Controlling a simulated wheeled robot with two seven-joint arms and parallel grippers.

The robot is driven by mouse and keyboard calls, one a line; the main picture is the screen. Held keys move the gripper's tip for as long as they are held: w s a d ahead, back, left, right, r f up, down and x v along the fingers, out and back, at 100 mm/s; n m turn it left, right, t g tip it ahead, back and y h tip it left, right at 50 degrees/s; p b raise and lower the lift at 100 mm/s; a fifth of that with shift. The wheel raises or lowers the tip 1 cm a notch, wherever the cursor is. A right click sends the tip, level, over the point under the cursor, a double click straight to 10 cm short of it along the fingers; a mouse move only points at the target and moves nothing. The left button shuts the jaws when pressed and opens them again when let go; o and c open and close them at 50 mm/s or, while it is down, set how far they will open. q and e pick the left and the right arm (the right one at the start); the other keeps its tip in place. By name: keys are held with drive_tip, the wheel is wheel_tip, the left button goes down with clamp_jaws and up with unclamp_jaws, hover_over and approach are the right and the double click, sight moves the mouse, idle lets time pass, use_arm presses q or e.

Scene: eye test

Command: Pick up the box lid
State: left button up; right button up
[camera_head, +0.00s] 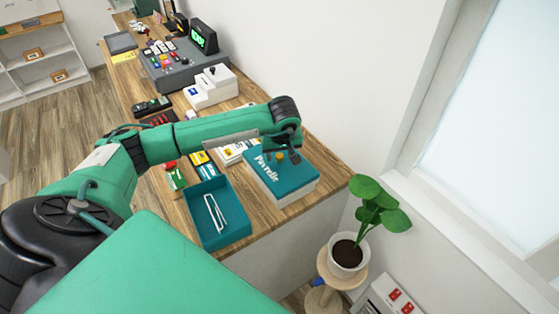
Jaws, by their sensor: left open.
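The box lid (289,179) is teal with white lettering and a small gold knob (280,157) on top. It sits on a white box (300,196) near the right front end of the wooden counter. My left gripper (282,155) is open and points down over the lid, close to the knob. I cannot tell whether its fingers touch the knob or the lid. The gripper and wrist hide part of the lid's far side. My right gripper is not in view.
An open teal tray (243,226) holding a white bent item (214,213) stands left of the box. Small coloured packets lie behind it. A grey register (180,68) and a white device (211,89) stand farther back. A potted plant (347,252) stands beyond the counter's end.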

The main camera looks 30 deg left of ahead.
use_arm(q)
drive_tip(key=c, duration=1)
drive_tip(key=shift+c, duration=0.2)
drive_tip(key=shift+r, duration=0.1)
